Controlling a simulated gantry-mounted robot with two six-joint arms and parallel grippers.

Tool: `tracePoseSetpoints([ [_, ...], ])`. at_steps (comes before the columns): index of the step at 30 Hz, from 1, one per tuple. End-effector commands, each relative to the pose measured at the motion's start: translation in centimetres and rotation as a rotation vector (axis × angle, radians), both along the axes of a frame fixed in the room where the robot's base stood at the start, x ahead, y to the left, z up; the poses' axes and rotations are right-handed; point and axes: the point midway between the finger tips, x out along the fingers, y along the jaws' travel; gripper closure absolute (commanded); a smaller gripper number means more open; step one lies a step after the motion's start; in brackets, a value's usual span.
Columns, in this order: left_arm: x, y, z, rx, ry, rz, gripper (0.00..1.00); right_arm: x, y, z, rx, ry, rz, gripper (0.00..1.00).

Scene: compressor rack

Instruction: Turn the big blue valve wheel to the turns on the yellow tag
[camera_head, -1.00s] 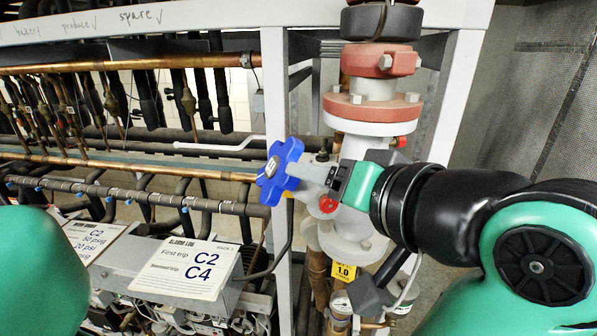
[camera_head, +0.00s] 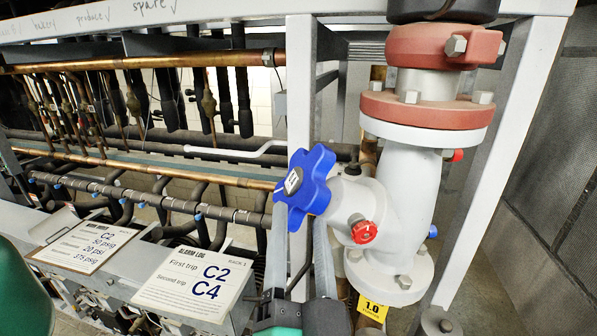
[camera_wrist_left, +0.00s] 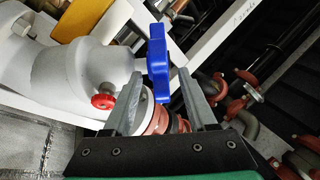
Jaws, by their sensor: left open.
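The big blue valve wheel (camera_head: 308,184) sits on the grey valve body, its lobed rim facing left toward the rack. My left gripper (camera_head: 300,212) reaches up from below, its two long grey fingers apart at the wheel's lower side. In the left wrist view the wheel (camera_wrist_left: 158,65) shows edge-on between the open fingertips (camera_wrist_left: 160,78). I cannot tell whether the fingers touch it. The yellow tag (camera_head: 372,307) hangs below the valve and reads 1.0; its smaller print is unreadable. My right gripper is out of view.
A white frame post (camera_head: 299,100) stands behind the wheel. An alarm log card (camera_head: 194,284) and copper pipes lie left.

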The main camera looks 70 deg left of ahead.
Motion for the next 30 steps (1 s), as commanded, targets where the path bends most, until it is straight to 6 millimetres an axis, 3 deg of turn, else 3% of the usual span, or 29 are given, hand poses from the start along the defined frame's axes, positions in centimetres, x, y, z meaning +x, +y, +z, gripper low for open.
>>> tracePoseSetpoints([
  [1, 0.1, 1.2, 1.2, 0.000, 0.000, 0.009, 0.43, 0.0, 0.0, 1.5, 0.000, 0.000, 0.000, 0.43],
  [3, 0.6, 2.7, 1.6, 0.000, 0.001, 0.009, 0.43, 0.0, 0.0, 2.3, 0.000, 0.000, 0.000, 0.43],
  [9, 1.5, 5.7, 2.4, -0.001, 0.001, 0.005, 0.43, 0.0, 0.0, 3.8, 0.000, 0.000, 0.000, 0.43],
  [20, 1.8, 6.5, 2.3, -0.002, 0.000, 0.000, 0.43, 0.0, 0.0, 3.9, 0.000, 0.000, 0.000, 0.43],
  [30, 1.8, 6.5, 2.3, -0.002, -0.001, 0.001, 1.00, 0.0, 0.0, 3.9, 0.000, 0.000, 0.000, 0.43],
])
